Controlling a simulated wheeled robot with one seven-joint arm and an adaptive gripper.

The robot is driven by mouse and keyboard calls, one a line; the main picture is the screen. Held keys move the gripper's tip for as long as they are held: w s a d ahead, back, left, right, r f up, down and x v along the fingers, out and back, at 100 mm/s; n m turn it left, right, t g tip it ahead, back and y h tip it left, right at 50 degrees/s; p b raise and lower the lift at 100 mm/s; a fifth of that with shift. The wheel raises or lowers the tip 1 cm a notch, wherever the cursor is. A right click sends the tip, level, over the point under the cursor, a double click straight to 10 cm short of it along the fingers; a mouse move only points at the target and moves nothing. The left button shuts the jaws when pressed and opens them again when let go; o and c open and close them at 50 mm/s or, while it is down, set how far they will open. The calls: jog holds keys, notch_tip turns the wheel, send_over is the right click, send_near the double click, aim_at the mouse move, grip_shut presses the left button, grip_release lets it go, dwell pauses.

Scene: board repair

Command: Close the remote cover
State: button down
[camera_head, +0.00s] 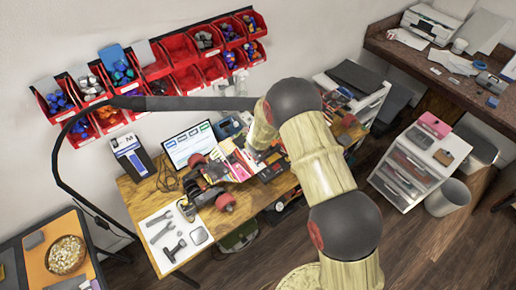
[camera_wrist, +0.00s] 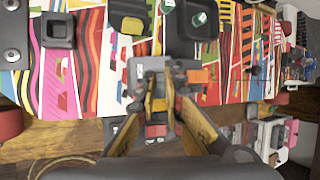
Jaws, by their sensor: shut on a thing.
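In the wrist view my gripper (camera_wrist: 163,95) reaches up from the bottom centre with its two tan fingers close together. The fingertips overlap a small grey boxy device (camera_wrist: 137,70), which may be the remote. The fingers are shut on a grey part there. I cannot tell whether this part is the cover, because the fingers hide much of it. The device lies on a colourful striped mat (camera_wrist: 88,85) near its front edge. In the head view my arm hides the gripper and most of this spot.
The wooden workbench (camera_head: 150,199) holds a laptop (camera_head: 189,146), a white tool sheet (camera_head: 158,228) with wrenches, and red-and-black equipment (camera_head: 207,189). A dark boxy part (camera_wrist: 196,20) stands just beyond the device. Red bins (camera_head: 183,47) hang on the wall.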

jog(key=shift+w+d+f+m+g+y+p, duration=0.25)
jog(key=shift+d+g+y+p, duration=0.2)
jog(key=shift+g+y+p, duration=0.4)
jog(key=shift+d+f+y+p, duration=0.15)
jog(key=shift+f+y+p, duration=0.25)
jog(key=shift+p, duration=0.45)
jog(key=shift+g, duration=0.35)
jog(key=c, duration=1.9)
grip_release()
jog(key=shift+w, duration=0.15)
jog(key=v, duration=1.2)
